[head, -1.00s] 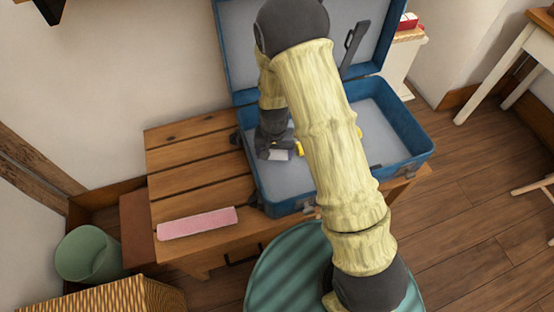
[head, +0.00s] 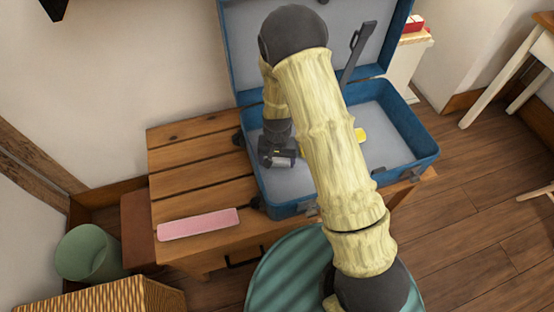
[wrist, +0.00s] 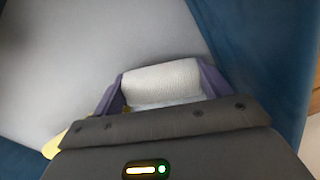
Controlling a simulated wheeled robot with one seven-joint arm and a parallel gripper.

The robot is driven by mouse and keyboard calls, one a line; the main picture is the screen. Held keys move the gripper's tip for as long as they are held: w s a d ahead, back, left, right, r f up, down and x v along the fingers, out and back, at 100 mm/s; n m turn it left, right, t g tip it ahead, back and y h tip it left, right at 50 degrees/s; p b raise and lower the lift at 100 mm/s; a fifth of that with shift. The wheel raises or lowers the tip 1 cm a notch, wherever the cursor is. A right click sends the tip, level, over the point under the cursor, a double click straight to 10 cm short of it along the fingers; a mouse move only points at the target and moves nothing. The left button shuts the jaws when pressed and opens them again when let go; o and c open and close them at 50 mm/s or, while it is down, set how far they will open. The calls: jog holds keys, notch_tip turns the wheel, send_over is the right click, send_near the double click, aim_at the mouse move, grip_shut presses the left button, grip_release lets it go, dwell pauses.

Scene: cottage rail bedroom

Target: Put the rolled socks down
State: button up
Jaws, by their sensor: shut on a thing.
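The rolled socks (wrist: 160,82) are a whitish roll between the two purple fingers of my gripper (wrist: 161,88) in the wrist view. My gripper is shut on them. In the head view my gripper (head: 281,162) is inside the left part of the open blue suitcase (head: 425,158), over its grey floor. Only a small pale bit of the socks shows there. I cannot tell whether the socks touch the suitcase floor.
The suitcase stands on a slatted wooden bench (head: 185,157), its lid (head: 228,45) raised at the back. A pink block-like item (head: 198,224) lies on the bench. A green bin (head: 88,253) stands left.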

aim_at(277, 159)
jog(key=o, duration=1)
jog(key=shift+c, duration=0.2)
jog(key=shift+d, duration=0.1)
notch_tip(277, 159, up, 12)
jog(key=p, duration=0.3)
jog(key=shift+r, duration=0.1)
jog(key=s+d+r+n+t, duration=0.1)
jog(key=s+d+r+t, duration=0.1)
jog(key=s+d+r, duration=1)
notch_tip(277, 159, up, 2)
jog(key=shift+d+r+t, duration=0.1)
jog(key=shift+d+t, duration=0.2)
jog(key=shift+d, duration=0.4)
